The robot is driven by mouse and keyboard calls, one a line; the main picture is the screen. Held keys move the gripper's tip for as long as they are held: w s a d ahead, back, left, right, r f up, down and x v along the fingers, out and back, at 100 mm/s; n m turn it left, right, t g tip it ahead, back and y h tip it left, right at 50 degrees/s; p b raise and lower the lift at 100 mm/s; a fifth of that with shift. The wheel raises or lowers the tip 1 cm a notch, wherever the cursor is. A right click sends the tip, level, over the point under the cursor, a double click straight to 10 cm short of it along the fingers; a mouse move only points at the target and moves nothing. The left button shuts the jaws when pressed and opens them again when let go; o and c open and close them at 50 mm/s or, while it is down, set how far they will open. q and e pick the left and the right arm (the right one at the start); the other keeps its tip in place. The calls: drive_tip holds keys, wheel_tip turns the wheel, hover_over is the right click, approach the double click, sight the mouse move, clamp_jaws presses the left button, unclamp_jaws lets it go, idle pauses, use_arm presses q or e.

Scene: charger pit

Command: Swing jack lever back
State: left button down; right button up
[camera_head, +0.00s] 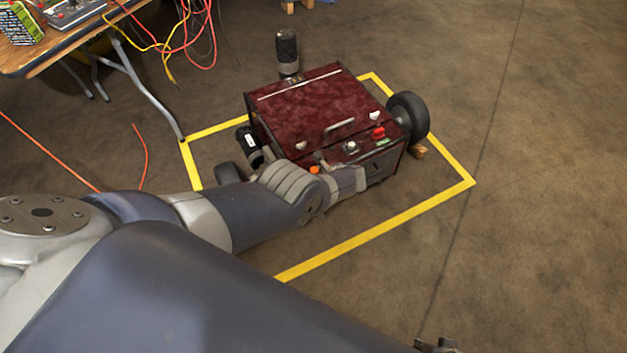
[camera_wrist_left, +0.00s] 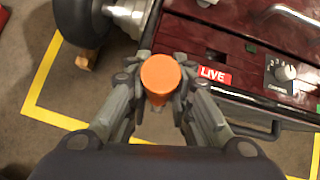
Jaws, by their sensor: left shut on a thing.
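The jack lever shows as a round orange knob (camera_wrist_left: 160,75) in the left wrist view, seen end-on. My left gripper (camera_wrist_left: 160,92) is shut on it, with a finger on each side. The lever's shaft and foot are hidden below the knob. In the head view a small bit of the orange knob (camera_head: 314,170) shows at the front of a dark red wheeled charger cart (camera_head: 310,100), beside my left wrist. A small dark part at the bottom edge of the head view may be my right gripper (camera_head: 436,346); its fingers cannot be made out.
The cart stands inside a yellow floor outline (camera_head: 370,235), with a black wheel (camera_head: 408,115) on its right. A red LIVE label (camera_wrist_left: 214,76) is close to the knob. A wooden table (camera_head: 75,40) with cables stands at the upper left. The floor at right is clear.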

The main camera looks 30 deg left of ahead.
use_arm(q)
drive_tip(key=shift+m+g+y, duration=0.3)
drive_tip(key=shift+y, duration=0.2)
drive_tip(key=shift+w+d+r+b, duration=0.15)
drive_tip(key=shift+w+r+b, duration=0.15)
drive_tip(key=shift+w+b, duration=0.4)
drive_tip(key=shift+w+d+r+b, duration=0.15)
drive_tip(key=shift+w+r+b, duration=0.3)
drive_tip(key=shift+b, duration=0.35)
drive_tip(key=shift+w+d+r+b, duration=0.15)
drive_tip(key=shift+w+r+b, duration=0.05)
drive_tip(key=shift+w+b, duration=0.5)
use_arm(e)
drive_tip(key=w+v, duration=0.3)
drive_tip(key=v, duration=1.1)
drive_tip(key=shift+r+t, duration=0.4)
drive_tip(key=shift+r, duration=0.4)
drive_tip(key=shift+d, duration=0.1)
use_arm(q)
drive_tip(key=c, duration=1.4)
unclamp_jaws()
drive_tip(key=shift+s+r, duration=0.1)
drive_tip(key=shift+s+d+f, duration=0.2)
drive_tip(key=shift+s+d, duration=0.05)
use_arm(e)
drive_tip(key=shift+s, duration=0.15)
